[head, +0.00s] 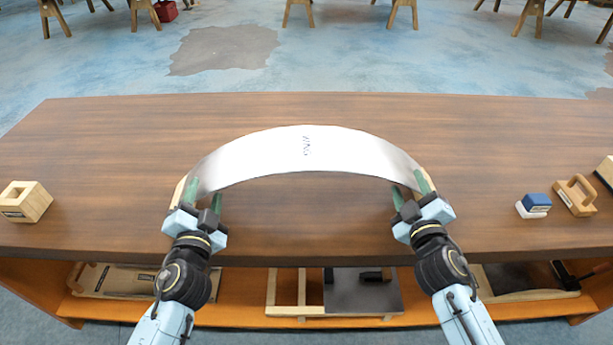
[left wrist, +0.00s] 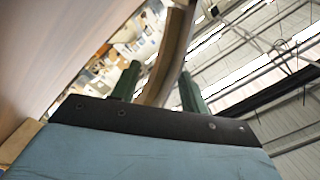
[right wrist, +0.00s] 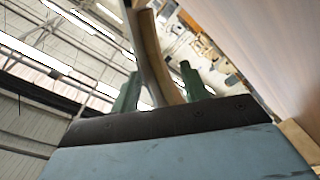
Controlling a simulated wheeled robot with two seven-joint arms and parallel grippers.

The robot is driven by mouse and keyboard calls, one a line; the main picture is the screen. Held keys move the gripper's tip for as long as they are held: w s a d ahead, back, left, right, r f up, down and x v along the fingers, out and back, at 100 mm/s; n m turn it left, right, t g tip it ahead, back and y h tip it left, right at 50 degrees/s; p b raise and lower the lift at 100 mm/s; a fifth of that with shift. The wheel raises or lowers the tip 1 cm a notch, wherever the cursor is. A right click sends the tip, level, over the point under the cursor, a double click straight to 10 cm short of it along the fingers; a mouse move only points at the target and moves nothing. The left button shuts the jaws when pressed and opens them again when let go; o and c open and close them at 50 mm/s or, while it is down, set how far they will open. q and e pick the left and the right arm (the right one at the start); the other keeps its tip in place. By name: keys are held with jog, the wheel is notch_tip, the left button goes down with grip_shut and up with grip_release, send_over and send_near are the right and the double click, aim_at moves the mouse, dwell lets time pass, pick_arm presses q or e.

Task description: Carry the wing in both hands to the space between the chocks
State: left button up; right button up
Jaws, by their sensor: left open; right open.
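The wing (head: 308,148) is a white, arched panel with dark lettering at its middle, standing over the wooden table. Its left end reaches my left gripper (head: 204,196) and its right end reaches my right gripper (head: 409,188). In the left wrist view the wing's curved edge (left wrist: 168,60) lies between the two green fingers, which stand apart. In the right wrist view the edge (right wrist: 152,55) also lies between spread fingers. Both grippers are open. Pale wooden pieces show beside the ends, at the left (head: 178,191) and right (head: 432,180); I cannot tell whether they are chocks.
A wooden block (head: 25,203) stands at the table's left. A blue and white block (head: 534,205) and a wooden handled tool (head: 575,195) are at the right. The table (head: 120,140) is clear behind the wing. A shelf (head: 245,305) below holds several items.

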aim_at(208, 184)
pick_arm(q)
jog(key=shift+w+a, duration=0.15)
jog(key=shift+w, duration=1.7)
pick_arm(e)
jog(key=shift+w+a, duration=0.15)
jog(key=shift+w, duration=1.75)
pick_arm(q)
jog(key=shift+c, duration=0.3)
pick_arm(e)
jog(key=shift+c, duration=0.2)
pick_arm(q)
grip_shut()
pick_arm(e)
grip_shut()
jog(key=shift+r, duration=0.1)
